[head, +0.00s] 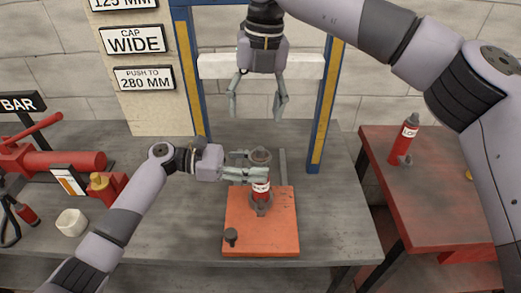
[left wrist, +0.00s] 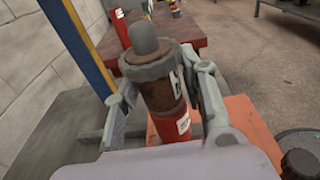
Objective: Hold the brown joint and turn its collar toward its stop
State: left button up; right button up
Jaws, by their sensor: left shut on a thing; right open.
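The brown joint (left wrist: 163,96) stands upright, with a rusty brown band above a red lower body that carries a white label. Its grey collar (left wrist: 150,65) with a rounded grey top is uppermost; in the head view the grey top (head: 260,156) and red body (head: 261,187) show, the middle partly hidden by my fingers. My left gripper (head: 246,165) comes in from the left and is shut around the joint; its fingers flank it in the left wrist view. My right gripper (head: 258,106) hangs open and empty above the joint, pointing down. I cannot make out the stop.
The joint stands on an orange plate (head: 258,236) with a dark knob (head: 231,236). A blue and yellow frame (head: 327,110) rises behind it. Red hydraulic gear (head: 62,161) and a white cup (head: 72,222) are at left.

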aim_at(262, 149)
pick_arm(q)
jog(key=shift+c, duration=0.2)
pick_arm(e)
jog(key=shift+h, duration=0.6)
jog(key=f, duration=0.8)
jog(key=d+f, duration=0.1)
jog(key=f, duration=0.3)
jog(key=shift+f, duration=0.15)
pick_arm(q)
jog(key=shift+w, duration=0.1)
pick_arm(e)
jog(key=c, duration=1.2)
pick_arm(q)
jog(key=shift+o, duration=0.2)
pick_arm(e)
jog(key=shift+o, duration=0.2)
jog(key=shift+d+n, duration=0.1)
jog(key=shift+n, duration=1.4)
pick_arm(q)
jog(key=shift+c, duration=0.2)
pick_arm(e)
jog(key=o, duration=1.2)
jog(key=shift+c, duration=0.2)
